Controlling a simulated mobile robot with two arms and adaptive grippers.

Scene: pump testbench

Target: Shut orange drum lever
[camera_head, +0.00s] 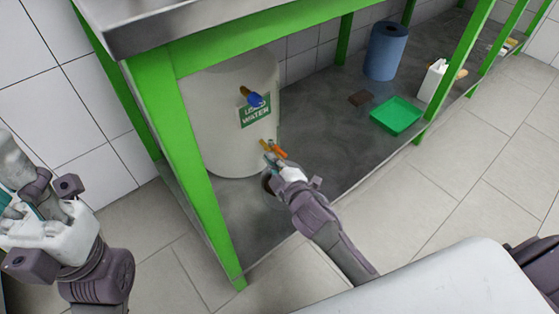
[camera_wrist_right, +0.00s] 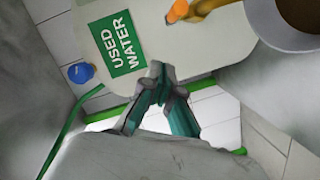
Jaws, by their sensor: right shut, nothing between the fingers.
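The off-white drum (camera_head: 215,120) stands on the lower shelf of the green-framed bench, with a green USED WATER label (camera_head: 254,112). The orange lever (camera_head: 279,151) sits on a small yellowish tap low on the drum. It also shows at the top edge of the right wrist view (camera_wrist_right: 178,11), partly cut off. My right gripper (camera_head: 271,156) is shut and empty, its tips close to the lever in the head view. In the wrist view its fingertips (camera_wrist_right: 158,72) are apart from the lever. My left gripper (camera_head: 14,210) is at the left edge, away from the drum; its opening is unclear.
A blue valve handle (camera_head: 254,99) sits higher on the drum. Green bench legs (camera_head: 175,150) stand in front and beside it. A green tray (camera_head: 396,115), a blue roll (camera_head: 386,50) and a white container (camera_head: 432,80) are farther right on the shelf. The shelf between is mostly clear.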

